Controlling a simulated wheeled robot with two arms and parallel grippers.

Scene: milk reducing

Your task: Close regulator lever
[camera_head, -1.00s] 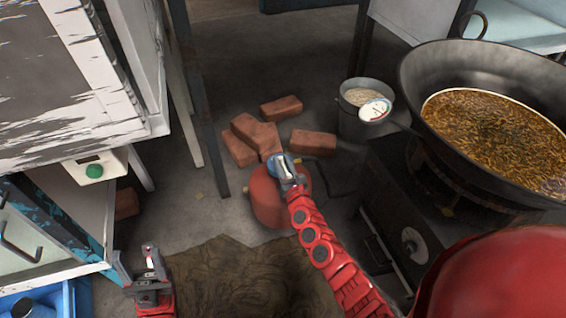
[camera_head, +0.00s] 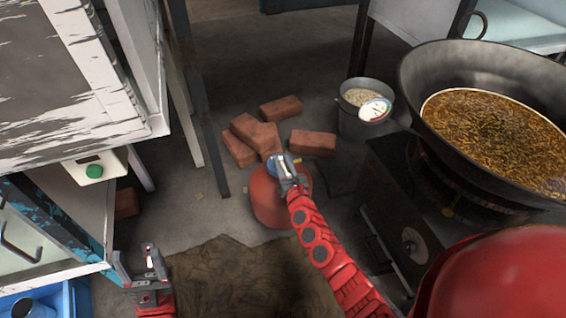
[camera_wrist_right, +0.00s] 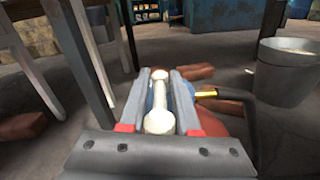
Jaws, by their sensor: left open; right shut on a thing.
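A red gas cylinder (camera_head: 266,205) stands on the floor in the middle of the head view. A blue regulator (camera_head: 273,164) sits on its top. In the right wrist view a pale lever (camera_wrist_right: 159,115) lies lengthwise between the two fingers, with blue of the regulator partly seen behind it. My right gripper (camera_head: 286,168) is over the cylinder top and shut on the lever; it covers much of the regulator in the head view. My left gripper (camera_head: 142,268) is open and empty at the lower left, apart from the cylinder.
Several bricks (camera_head: 313,143) lie behind the cylinder. A grey bucket (camera_head: 355,122) stands behind the stove (camera_head: 385,200), which bears a large wok (camera_head: 430,75). A black hose with a yellow end (camera_wrist_right: 207,94) shows beside the cylinder. A brown sack (camera_head: 225,280) lies in front.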

